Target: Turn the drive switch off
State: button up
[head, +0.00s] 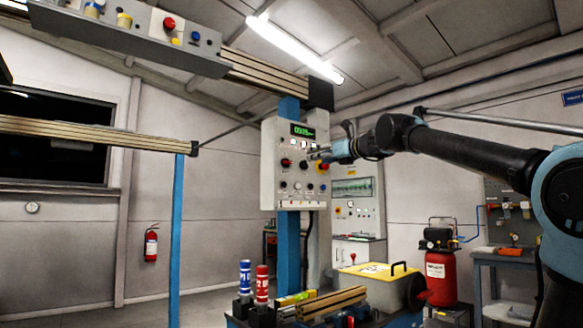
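A light grey control box (271,190) hangs on a blue post in the middle of the head view. It has a lit green display (302,130), a red knob (285,162), a dark knob (303,163) and smaller controls below. The labels are too small to read, so I cannot tell which control is the drive switch. My gripper (314,155) is at the upper right part of the box face, reaching in from the right. It hides some controls there. Whether its fingers are open, or touch a control, is too small to tell.
A horizontal rail and a grey beam with coloured buttons (168,23) run overhead at the left. Below the box stand a blue and a red bottle (262,284) and a yellow-topped case (375,275). A red compressor tank (440,278) is at the right.

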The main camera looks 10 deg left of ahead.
aim_at(289, 162)
jog(key=x, duration=1.7)
jog(key=c, duration=1.1)
